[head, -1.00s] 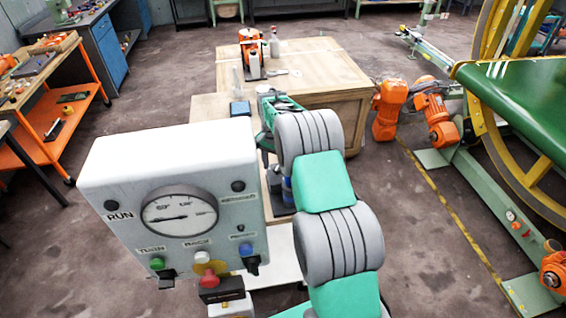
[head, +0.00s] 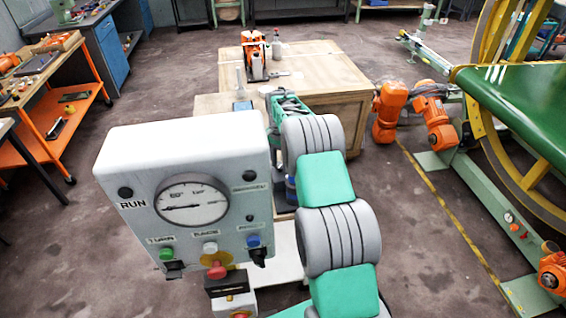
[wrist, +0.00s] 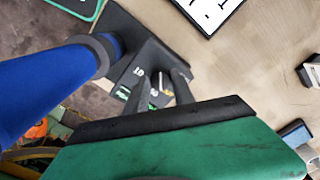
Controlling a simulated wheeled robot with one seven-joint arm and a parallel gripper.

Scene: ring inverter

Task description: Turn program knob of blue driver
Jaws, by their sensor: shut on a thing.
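A blue cylinder (wrist: 50,85) with a dark collar, seemingly the blue driver's body, comes in from the left in the wrist view. It meets a dark grey block (wrist: 130,50) with small white marks and green patches. My gripper (wrist: 161,76), with a green body and dark fingers, reaches to this block. Its fingers are shut on a small part there, seemingly the program knob; the fingers and block hide most of it. In the head view my arm covers the gripper and most of the driver.
A white control box (head: 185,170) with a gauge, labelled buttons and switches stands close, left of my arm. A wooden crate table (head: 320,75) lies behind, with an orange device (head: 254,58) on it. Orange arms (head: 388,110) and a green-yellow machine (head: 520,100) stand right.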

